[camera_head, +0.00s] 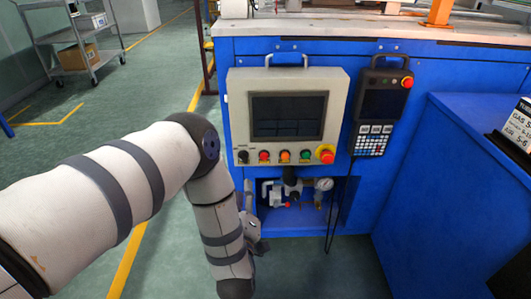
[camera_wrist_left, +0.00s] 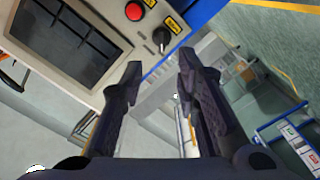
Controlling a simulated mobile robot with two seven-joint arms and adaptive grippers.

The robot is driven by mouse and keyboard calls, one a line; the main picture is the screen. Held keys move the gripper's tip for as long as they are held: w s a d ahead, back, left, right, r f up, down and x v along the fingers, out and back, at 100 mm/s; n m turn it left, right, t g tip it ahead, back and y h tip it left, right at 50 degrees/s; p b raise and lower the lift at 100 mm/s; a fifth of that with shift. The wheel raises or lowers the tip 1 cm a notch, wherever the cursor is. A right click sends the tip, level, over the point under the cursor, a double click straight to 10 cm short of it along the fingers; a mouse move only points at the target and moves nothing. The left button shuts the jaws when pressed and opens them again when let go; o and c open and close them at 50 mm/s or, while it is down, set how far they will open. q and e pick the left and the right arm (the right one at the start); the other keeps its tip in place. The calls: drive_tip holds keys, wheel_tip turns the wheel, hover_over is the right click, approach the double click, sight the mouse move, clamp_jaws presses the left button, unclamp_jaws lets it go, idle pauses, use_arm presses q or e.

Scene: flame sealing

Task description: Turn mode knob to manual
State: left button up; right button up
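The mode knob (camera_head: 243,156) is a small black knob at the lower left of the beige control panel (camera_head: 237,110). In the left wrist view the knob (camera_wrist_left: 161,38) sits beside a red button (camera_wrist_left: 134,11), beyond my fingertips. Its yellow label is too small to read, so I cannot tell its setting. My left gripper (camera_wrist_left: 160,65) is open and empty, its two dark fingers apart and not touching the knob. In the head view my left gripper (camera_head: 250,226) hangs below the panel, partly hidden by my arm. My right gripper is not in view.
Red, orange and green buttons and a red emergency stop (camera_head: 325,154) line the panel's lower edge. A teach pendant (camera_head: 382,105) hangs to its right. Below is an open recess with a gauge (camera_head: 323,184) and fittings. A blue cabinet (camera_head: 450,190) stands at right.

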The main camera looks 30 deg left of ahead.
sight(242, 160)
use_arm(q)
drive_tip(key=x, duration=0.6)
drive_tip(key=b+x, duration=0.1)
drive_tip(key=x, duration=0.4)
drive_tip(key=shift+w+a+r, duration=0.1)
drive_tip(key=shift+w+a, duration=0.05)
drive_tip(key=shift+a, duration=0.35)
drive_tip(key=shift+c, duration=0.3)
clamp_jaws()
